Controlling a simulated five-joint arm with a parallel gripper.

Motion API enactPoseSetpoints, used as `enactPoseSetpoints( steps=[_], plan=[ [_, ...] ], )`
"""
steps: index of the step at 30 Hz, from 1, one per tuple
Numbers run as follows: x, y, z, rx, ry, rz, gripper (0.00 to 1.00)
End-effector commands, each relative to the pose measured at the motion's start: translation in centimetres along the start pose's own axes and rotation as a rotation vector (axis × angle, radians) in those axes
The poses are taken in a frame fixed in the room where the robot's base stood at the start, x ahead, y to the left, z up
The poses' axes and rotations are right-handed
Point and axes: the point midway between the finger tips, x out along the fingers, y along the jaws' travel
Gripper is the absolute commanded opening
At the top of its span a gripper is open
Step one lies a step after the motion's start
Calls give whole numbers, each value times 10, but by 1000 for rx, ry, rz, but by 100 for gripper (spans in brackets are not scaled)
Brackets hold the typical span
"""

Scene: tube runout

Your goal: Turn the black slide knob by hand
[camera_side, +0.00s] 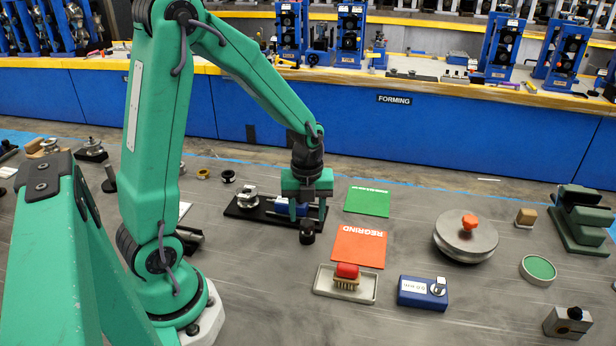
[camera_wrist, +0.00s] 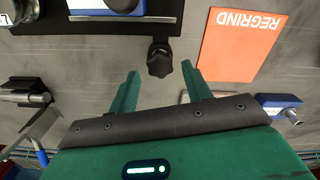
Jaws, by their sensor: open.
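The black slide knob (camera_side: 307,232) stands at the front right edge of a black base plate (camera_side: 250,213). In the wrist view the knob (camera_wrist: 160,60) shows just beyond the fingertips, centred between them. My gripper (camera_side: 305,203) is over the right end of the plate, pointing down, and hides part of a blue block (camera_side: 284,208) there. In the wrist view my gripper (camera_wrist: 160,72) is open with nothing between its fingers. I cannot tell its exact height above the knob.
An orange REGRIND card (camera_side: 358,246) and a green card (camera_side: 367,202) lie to the right. A tray (camera_side: 330,286) with a red-handled brush (camera_side: 346,276) and a blue gauge (camera_side: 423,292) lie nearer. A round metal disc (camera_side: 465,238) sits farther right. Grey table is clear in front of the knob.

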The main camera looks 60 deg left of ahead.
Motion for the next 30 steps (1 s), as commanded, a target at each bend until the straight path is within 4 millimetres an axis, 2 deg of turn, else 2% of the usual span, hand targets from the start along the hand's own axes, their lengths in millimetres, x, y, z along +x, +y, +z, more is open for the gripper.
enactPoseSetpoints(
  steps=[5, 17, 30],
  plan=[
    [0, 0, 0, 77, 0, 0, 49],
    [2, 0, 0, 78, 0, 0, 49],
    [18, 0, 0, 77, 1, 1, 49]
  ],
)
